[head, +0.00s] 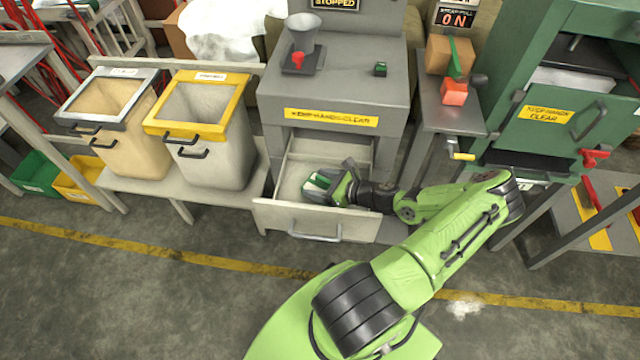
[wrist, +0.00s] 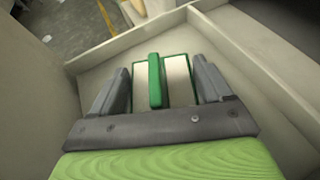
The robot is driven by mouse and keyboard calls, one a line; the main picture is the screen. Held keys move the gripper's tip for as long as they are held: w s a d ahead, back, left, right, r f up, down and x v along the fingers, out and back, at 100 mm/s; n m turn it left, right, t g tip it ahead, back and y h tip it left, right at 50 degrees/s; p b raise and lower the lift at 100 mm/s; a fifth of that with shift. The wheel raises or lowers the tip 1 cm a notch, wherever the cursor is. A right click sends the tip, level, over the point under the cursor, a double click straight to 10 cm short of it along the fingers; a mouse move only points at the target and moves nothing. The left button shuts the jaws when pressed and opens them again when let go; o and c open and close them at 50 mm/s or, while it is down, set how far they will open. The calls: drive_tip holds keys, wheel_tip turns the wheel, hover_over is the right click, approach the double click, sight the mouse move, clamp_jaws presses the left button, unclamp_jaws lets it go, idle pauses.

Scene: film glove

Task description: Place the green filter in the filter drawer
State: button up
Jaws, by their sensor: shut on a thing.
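The green filter (head: 317,184) is a pale block with a green frame and a green bar across its middle. In the wrist view the green filter (wrist: 155,82) sits between the two dark fingers of my gripper (wrist: 160,88). My gripper (head: 338,184) is shut on it inside the open filter drawer (head: 312,223), low in the grey machine. The drawer's pale walls (wrist: 240,50) surround the filter in the wrist view. I cannot tell whether the filter touches the drawer floor.
The grey machine (head: 335,85) stands above the drawer, with a cup (head: 303,32) on top. Two bins, one grey-rimmed (head: 122,125) and one yellow-rimmed (head: 215,130), stand left. A green cabinet (head: 560,100) stands right. Open floor (head: 180,300) lies in front.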

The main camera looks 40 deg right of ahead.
drive_tip(key=o, duration=1)
drive_tip(key=shift+o, duration=0.2)
drive_tip(key=p+v, duration=0.2)
drive_tip(key=v, duration=0.5)
drive_tip(key=shift+s+r, duration=0.25)
